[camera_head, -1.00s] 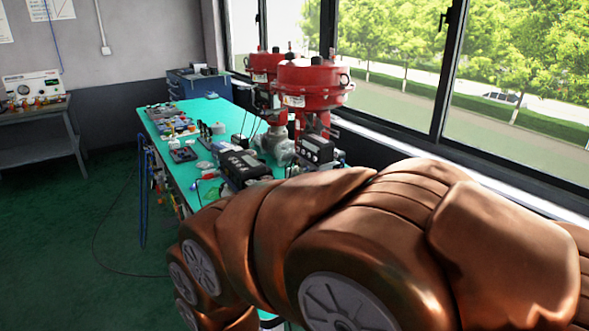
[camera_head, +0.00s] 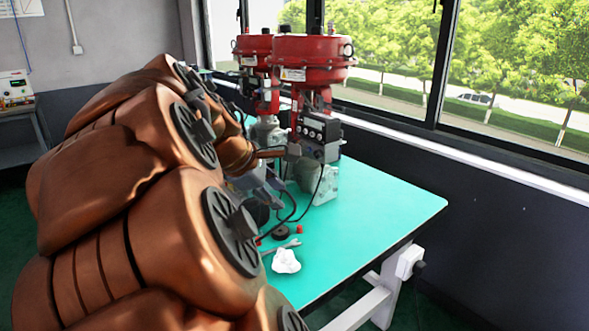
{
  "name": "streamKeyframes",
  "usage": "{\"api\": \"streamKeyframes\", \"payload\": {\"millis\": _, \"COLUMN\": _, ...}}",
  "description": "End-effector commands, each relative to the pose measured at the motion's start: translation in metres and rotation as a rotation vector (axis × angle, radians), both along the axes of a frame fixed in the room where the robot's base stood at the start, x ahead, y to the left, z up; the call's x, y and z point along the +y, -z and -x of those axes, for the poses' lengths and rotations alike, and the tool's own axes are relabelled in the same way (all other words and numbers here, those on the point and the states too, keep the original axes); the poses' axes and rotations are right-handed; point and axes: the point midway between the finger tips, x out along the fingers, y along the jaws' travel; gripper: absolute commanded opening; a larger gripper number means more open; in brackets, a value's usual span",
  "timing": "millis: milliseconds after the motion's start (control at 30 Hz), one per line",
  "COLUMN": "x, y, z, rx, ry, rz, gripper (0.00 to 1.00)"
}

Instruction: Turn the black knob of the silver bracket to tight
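A red valve actuator (camera_head: 310,62) stands at the back of the table. A dark box-shaped positioner (camera_head: 320,128) with small round parts on its face is fixed to its stem. A silver-grey metal body (camera_head: 322,182) sits below it. I cannot make out which part is the black knob of the silver bracket. My copper-coloured arm fills the left and reaches toward the valve. Its far end is close to the left of the positioner; whether it touches cannot be told. My gripper's fingers are too small and too hidden there to read.
The green tabletop (camera_head: 385,210) is clear at the right. A white crumpled cloth (camera_head: 286,261), a wrench (camera_head: 282,246) and a dark round part (camera_head: 281,232) lie near its front. A second red actuator (camera_head: 254,48) stands behind. Windows line the right wall.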

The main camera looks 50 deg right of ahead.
Motion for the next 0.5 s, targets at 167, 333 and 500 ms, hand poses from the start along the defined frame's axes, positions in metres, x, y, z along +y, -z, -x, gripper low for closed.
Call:
{"api": "streamKeyframes", "payload": {"millis": 167, "x": -0.058, "y": -0.013, "z": -0.018, "rx": 0.221, "ry": -0.13, "rz": 0.161, "gripper": 0.35}}
{"api": "streamKeyframes", "payload": {"millis": 333, "x": -0.101, "y": -0.023, "z": -0.039, "rx": 0.476, "ry": -0.261, "rz": 0.266, "gripper": 0.35}}
{"api": "streamKeyframes", "payload": {"millis": 500, "x": -0.128, "y": -0.026, "z": -0.057, "rx": 0.684, "ry": -0.361, "rz": 0.315, "gripper": 0.35}}
